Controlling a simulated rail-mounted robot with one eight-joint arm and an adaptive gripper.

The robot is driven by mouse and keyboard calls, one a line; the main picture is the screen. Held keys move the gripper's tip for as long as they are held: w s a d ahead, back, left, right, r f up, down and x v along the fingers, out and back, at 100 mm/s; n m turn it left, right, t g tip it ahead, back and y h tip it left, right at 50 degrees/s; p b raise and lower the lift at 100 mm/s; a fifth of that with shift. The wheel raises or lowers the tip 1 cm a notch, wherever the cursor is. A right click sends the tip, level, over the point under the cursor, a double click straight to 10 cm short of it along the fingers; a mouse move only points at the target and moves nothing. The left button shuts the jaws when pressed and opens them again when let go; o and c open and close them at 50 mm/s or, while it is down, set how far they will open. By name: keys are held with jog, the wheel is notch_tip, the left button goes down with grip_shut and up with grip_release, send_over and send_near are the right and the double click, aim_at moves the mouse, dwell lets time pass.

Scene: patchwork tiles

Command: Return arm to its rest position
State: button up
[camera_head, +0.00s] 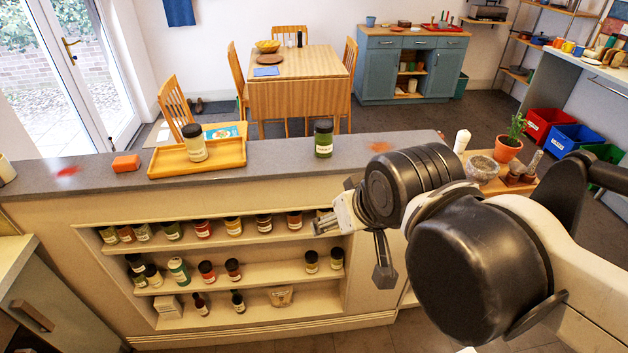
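My gripper (326,222) is at the end of my arm, which comes in from the right edge and bends toward the counter. The gripper points left, in front of the right end of the spice shelves (222,250). It hides part of the upper shelf's right end. Its fingers are small and partly turned away, so I cannot tell whether they are open or shut. I see nothing clearly held in it. A green-filled jar (323,138) stands upright on the counter (280,151) above and behind the gripper, apart from it.
A wooden tray (228,157) with a pale jar (194,143) stands on the counter, beside an orange block (126,163). A stone mortar (481,170) and a potted plant (507,149) stand behind my arm. The counter between the tray and the green jar is clear.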

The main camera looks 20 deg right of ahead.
notch_tip(320, 180, down, 10)
jog(key=b, duration=0.9)
jog(key=shift+r, duration=0.2)
